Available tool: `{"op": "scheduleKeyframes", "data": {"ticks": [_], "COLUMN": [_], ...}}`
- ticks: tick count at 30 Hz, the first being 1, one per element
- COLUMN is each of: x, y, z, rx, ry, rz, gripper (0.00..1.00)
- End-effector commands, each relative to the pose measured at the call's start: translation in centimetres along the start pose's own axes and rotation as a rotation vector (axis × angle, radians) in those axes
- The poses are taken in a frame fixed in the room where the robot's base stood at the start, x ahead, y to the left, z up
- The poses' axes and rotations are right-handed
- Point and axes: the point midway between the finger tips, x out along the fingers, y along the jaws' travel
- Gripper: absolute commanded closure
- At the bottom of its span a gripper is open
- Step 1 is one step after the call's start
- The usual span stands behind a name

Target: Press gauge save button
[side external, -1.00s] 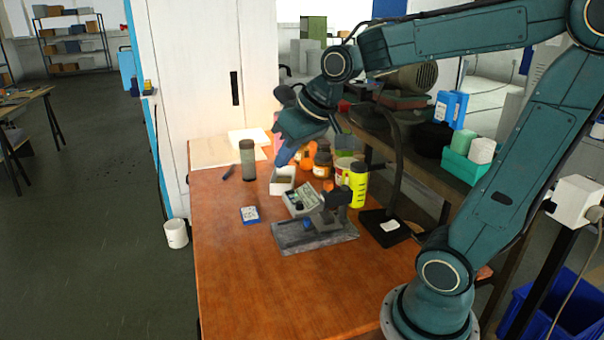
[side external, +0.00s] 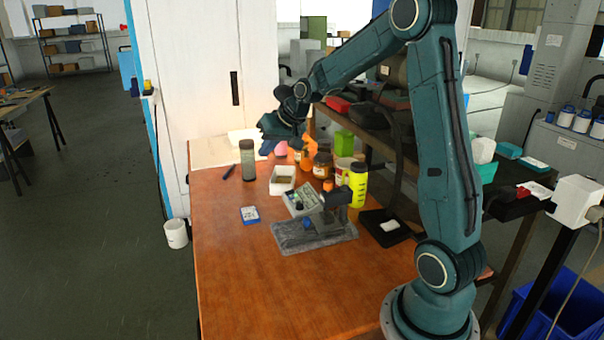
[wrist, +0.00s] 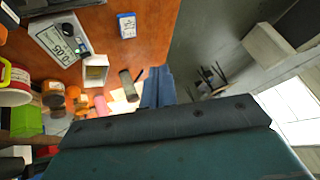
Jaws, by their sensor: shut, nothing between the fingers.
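In the wrist view the gauge (wrist: 60,40) shows dark digits, with a dark knob and small coloured parts beside the display. I cannot tell which of these is the save button. My gripper (side external: 266,148) is above the far part of the table, well beyond the gauge and apart from it. In the wrist view the blue fingers of my gripper (wrist: 158,72) are together and empty, right of the gauge.
The grey stand (side external: 335,235) sits on a dark plate. A white box (side external: 283,186), a grey-green cylinder (side external: 247,160), a brown jar (side external: 323,165) and a yellow bottle (side external: 357,184) stand nearby. A blue-and-white packet (side external: 250,214) lies left. The table's front left (side external: 245,290) is clear.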

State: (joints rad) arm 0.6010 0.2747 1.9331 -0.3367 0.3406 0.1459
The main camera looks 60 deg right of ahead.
Motion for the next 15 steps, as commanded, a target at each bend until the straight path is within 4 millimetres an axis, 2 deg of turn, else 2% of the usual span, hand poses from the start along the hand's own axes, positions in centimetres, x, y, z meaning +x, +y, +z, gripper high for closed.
{"op": "scheduleKeyframes", "data": {"ticks": [6, 15], "x": [3.6, 8.3], "y": [4.4, 10.9], "z": [-1.7, -3.0], "rx": [0.089, 0.212], "ry": [0.03, 0.08], "rz": [-0.007, -0.018], "gripper": [1.0, 1.0]}}
